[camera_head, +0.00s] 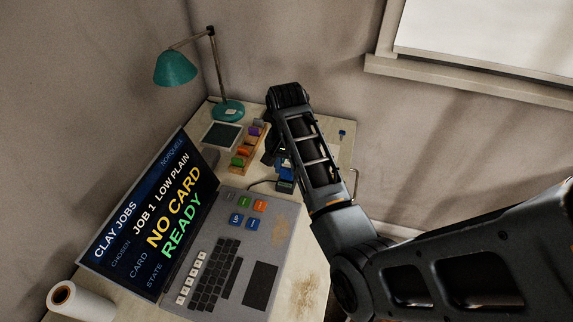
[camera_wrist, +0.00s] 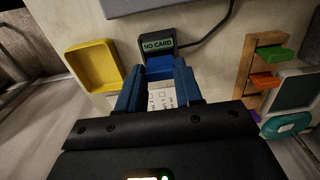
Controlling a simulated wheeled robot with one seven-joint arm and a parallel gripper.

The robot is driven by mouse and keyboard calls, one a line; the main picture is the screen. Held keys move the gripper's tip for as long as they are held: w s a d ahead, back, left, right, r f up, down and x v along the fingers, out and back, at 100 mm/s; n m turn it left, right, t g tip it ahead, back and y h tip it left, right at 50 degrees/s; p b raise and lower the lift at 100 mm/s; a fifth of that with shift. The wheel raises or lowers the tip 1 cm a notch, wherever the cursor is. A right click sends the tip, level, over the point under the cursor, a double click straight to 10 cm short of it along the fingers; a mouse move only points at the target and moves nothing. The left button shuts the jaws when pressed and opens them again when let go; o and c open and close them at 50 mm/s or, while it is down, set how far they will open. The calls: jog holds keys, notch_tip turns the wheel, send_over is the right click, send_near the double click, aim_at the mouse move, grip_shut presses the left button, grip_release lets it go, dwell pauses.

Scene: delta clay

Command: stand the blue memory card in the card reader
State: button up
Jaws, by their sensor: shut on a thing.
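The card reader (camera_wrist: 157,43) is a small dark box with a cable; its display reads NO CARD. It also shows in the head view (camera_head: 285,185), just below my gripper's end. In the head view my arm hides most of the gripper and card.
A yellow tray (camera_wrist: 95,66) lies left of the reader in the wrist view. A wooden rack (camera_wrist: 259,70) holds green, orange and purple cards on the right. A laptop (camera_head: 262,231), whose screen reads NO CARD and READY, and a teal lamp (camera_head: 176,69) stand on the desk.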

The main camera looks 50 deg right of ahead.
jog(key=shift+f, duration=0.4)
jog(key=shift+f+b, duration=0.3)
jog(key=shift+f, duration=0.05)
jog(key=shift+f, duration=0.35)
jog(key=o, duration=1.1)
jog(key=shift+o, duration=0.3)
jog(key=shift+o, duration=1.2)
